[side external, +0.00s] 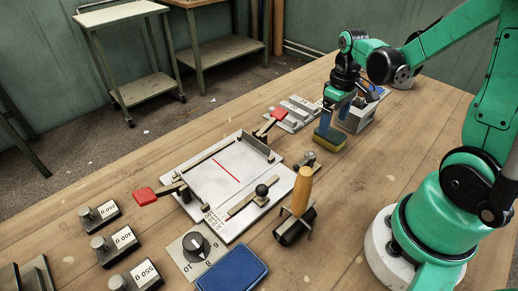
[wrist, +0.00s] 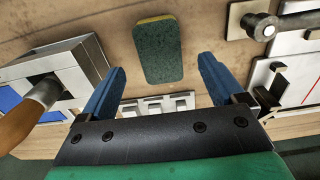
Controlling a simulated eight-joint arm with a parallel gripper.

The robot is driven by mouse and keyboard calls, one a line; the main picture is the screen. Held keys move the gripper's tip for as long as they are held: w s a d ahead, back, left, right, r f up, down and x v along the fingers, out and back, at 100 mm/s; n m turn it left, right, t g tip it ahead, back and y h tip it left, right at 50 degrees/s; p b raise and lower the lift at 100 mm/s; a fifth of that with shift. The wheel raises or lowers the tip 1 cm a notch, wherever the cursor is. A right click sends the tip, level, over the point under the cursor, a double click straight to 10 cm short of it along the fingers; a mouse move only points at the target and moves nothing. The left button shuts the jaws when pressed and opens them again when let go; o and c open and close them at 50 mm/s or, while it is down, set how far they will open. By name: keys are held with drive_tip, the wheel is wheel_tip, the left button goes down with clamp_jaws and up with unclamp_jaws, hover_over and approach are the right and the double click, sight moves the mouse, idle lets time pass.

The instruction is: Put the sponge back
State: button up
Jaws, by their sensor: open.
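The sponge (side external: 330,142) is a small block with a yellow-green body, low beneath my gripper at the far right part of the table. In the wrist view the sponge (wrist: 158,50) shows a dark green face and a thin yellow edge. It lies over the wooden tabletop, centred ahead of the gap between my fingers and not gripped. My gripper (side external: 334,115) points down just above it with blue fingers. In the wrist view my gripper (wrist: 161,75) is open, one finger on each side of the empty gap. Whether a fingertip touches the sponge is unclear.
A grey metal box (side external: 353,122) stands close right of the gripper; in the wrist view a wooden handle sticks out of it. A white board (side external: 215,165) with red-handled clamps, a wooden-handled roller (side external: 298,205), a blue pad (side external: 233,273) and labelled weights (side external: 118,245) occupy the table.

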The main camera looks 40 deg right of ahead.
sight(331, 133)
wheel_tip(331, 133, up, 7)
drive_tip(key=a+r+t, duration=0.2)
drive_tip(key=a+t, duration=0.5)
drive_tip(key=a, duration=0.6)
drive_tip(key=shift+w, duration=0.4)
